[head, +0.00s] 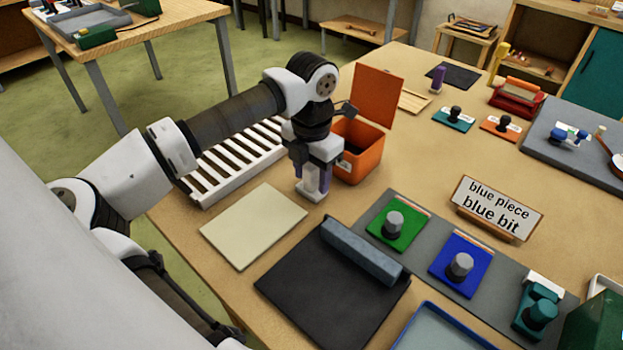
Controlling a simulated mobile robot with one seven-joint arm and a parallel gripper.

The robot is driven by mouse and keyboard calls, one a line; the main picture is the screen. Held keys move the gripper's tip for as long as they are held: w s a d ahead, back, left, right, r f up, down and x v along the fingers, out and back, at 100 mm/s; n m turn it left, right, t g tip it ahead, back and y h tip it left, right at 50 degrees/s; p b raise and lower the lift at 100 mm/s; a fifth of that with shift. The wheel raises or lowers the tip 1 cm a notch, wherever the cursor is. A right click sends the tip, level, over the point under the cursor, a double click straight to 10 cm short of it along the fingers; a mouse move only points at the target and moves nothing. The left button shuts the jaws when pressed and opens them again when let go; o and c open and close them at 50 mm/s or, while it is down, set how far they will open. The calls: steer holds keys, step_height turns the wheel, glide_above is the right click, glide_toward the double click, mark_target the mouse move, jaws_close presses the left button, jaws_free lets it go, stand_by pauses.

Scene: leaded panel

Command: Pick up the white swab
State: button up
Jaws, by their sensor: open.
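I cannot make out a white swab for certain in the head view. My gripper (312,188) points down low over the wooden table, just left of the open orange box (362,165) and at the far right corner of the cream board (253,226). Its jaws are open. A purple patch shows at the fingers, and I cannot tell whether it is part of them or a thing behind. The tabletop directly under the fingers is hidden.
A white slatted rack (236,160) lies behind the cream board. A black mat (330,295) with a grey bar (365,252) is in front. Green (398,222) and blue (460,265) pads with grey knobs stand right. A sign (497,207) reads "blue piece blue bit".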

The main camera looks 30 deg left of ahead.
steer(key=c, duration=1.1)
steer(key=shift+o, duration=0.2)
steer(key=shift+r, duration=0.1)
step_height(320, 180, up, 20)
steer(key=p, duration=1)
